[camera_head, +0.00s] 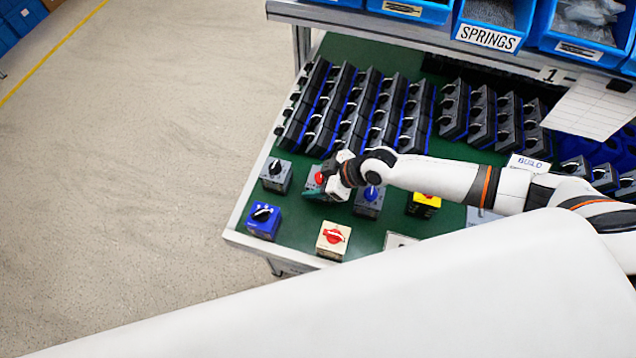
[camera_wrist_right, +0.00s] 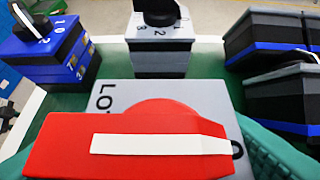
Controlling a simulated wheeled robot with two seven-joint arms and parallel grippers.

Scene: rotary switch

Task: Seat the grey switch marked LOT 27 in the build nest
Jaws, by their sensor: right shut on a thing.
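A grey switch with a red knob (camera_head: 319,178) sits at the left of the green bench and fills the wrist view (camera_wrist_right: 215,97). Only the letters "LO" of its marking can be read; the number is hidden by the knob. My right gripper (camera_head: 328,190) is at this switch, shut on it, with a green finger along each side in the wrist view. A sign reading BUILD (camera_head: 528,163) stands to the right, beyond my right arm. The arm covers much of that area, and I cannot make out the nest. My left gripper is not in view.
A grey switch with a black knob (camera_head: 276,176), a blue switch (camera_head: 263,221), a cream one with a red knob (camera_head: 333,240), a blue-knobbed grey one (camera_head: 369,200) and a yellow one (camera_head: 424,204) stand nearby. Rows of dark switches (camera_head: 355,110) fill the back.

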